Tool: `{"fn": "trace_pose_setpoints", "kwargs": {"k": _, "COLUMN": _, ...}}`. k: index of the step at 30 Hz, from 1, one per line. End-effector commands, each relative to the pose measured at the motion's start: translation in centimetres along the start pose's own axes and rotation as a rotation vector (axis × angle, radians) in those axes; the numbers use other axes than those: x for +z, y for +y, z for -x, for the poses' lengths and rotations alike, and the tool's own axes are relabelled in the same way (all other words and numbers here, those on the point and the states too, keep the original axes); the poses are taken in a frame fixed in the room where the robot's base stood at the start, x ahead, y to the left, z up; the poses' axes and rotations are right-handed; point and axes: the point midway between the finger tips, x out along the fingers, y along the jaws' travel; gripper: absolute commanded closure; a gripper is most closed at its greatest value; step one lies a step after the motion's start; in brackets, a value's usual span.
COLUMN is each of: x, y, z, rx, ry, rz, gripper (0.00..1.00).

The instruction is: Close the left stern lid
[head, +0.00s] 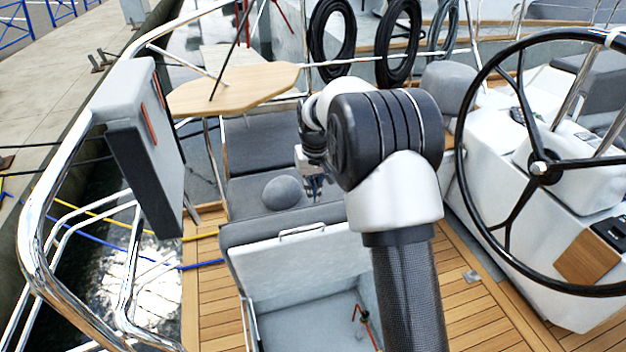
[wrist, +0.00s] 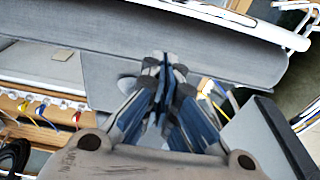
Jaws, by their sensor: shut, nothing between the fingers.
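The stern lid (head: 295,262) stands raised in the head view, its white inner face toward me and a metal handle (head: 303,231) near its upper edge. Its grey padded edge (head: 285,222) runs along the top. Below it the locker (head: 315,318) is open, with a small red-and-black item inside. My gripper (head: 316,190) is above and behind the lid's upper edge, partly hidden by my arm. In the wrist view my gripper (wrist: 166,62) is shut and empty, in front of a grey padded surface. I cannot tell whether it touches the lid.
A round grey fender-like ball (head: 283,192) lies on the grey seat behind the lid. A wooden table (head: 232,88) is beyond. The steering wheel (head: 540,168) stands right, a steel rail (head: 40,230) left. Teak deck (head: 205,300) flanks the locker.

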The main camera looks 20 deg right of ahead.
Motion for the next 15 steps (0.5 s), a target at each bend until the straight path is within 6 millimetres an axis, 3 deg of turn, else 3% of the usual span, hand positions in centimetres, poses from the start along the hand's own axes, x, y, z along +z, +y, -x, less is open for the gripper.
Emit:
{"fn": "trace_pose_setpoints", "kwargs": {"k": 3, "x": 0.1, "y": 0.0, "z": -2.8, "rx": 0.0, "ry": -0.003, "rz": 0.0, "gripper": 1.0}}
{"fn": "trace_pose_setpoints", "kwargs": {"k": 9, "x": 2.6, "y": 0.0, "z": -3.1, "rx": 0.0, "ry": -0.001, "rz": 0.0, "gripper": 1.0}}
{"fn": "trace_pose_setpoints", "kwargs": {"k": 15, "x": 3.8, "y": 0.0, "z": -3.4, "rx": 0.0, "ry": 0.001, "rz": 0.0, "gripper": 1.0}}
